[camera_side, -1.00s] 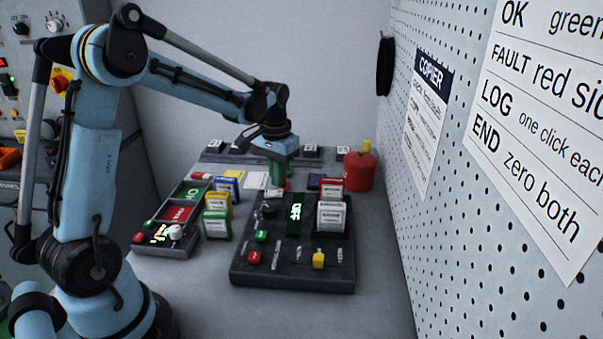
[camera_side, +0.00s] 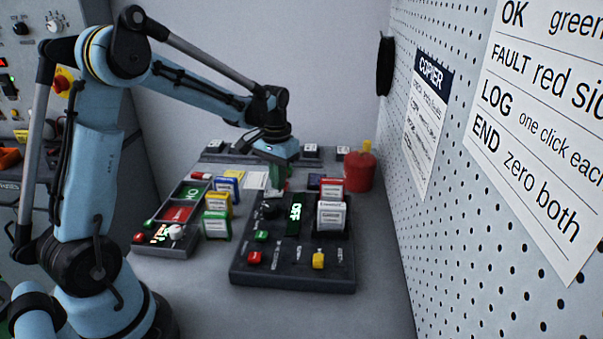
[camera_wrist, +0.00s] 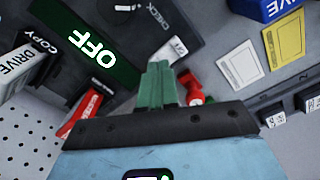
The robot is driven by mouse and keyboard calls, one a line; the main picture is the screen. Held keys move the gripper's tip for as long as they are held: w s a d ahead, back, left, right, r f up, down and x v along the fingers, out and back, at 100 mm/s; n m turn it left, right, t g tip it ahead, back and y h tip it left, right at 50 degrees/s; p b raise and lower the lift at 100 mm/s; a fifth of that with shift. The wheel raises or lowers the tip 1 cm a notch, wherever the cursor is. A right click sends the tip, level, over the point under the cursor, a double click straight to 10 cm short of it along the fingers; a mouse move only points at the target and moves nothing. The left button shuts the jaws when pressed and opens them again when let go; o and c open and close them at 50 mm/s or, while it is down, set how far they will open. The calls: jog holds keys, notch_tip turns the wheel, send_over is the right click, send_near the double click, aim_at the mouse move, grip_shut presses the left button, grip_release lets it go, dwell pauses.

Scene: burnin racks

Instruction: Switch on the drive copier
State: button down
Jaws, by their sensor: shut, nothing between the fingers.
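The drive copier (camera_side: 292,276) is a dark box on the bench. Its green display (camera_side: 295,212) reads OFF, and the display also shows in the wrist view (camera_wrist: 85,45). On the copier are a black knob (camera_side: 269,209), a green button (camera_side: 261,236), a red button (camera_side: 254,257) and a yellow button (camera_side: 318,260). My gripper (camera_side: 277,184) is over the copier's far edge with its green fingers shut and empty. In the wrist view the fingers (camera_wrist: 160,72) are close to a small red part (camera_wrist: 191,87) and a white label (camera_wrist: 174,48); contact cannot be told.
Upright drives (camera_side: 331,216) stand at the copier's right. A red canister (camera_side: 359,171) stands at the back right. A pegboard wall with a COPIER sheet (camera_side: 427,115) bounds the right. The bench front is clear.

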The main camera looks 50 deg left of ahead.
jog(key=shift+f, duration=0.55)
dwell(0.4)
jog(key=shift+r, duration=3.5)
jog(key=shift+s+d+r, duration=0.1)
jog(key=shift+d+r, duration=0.05)
jog(key=s+d+r+m+t, duration=0.1)
jog(key=s+d+m+t, duration=0.2)
jog(key=s+d+t, duration=0.4)
jog(key=shift+s+d+r, duration=0.2)
jog(key=shift+s+d, duration=2)
jog(key=shift+d, duration=1.15)
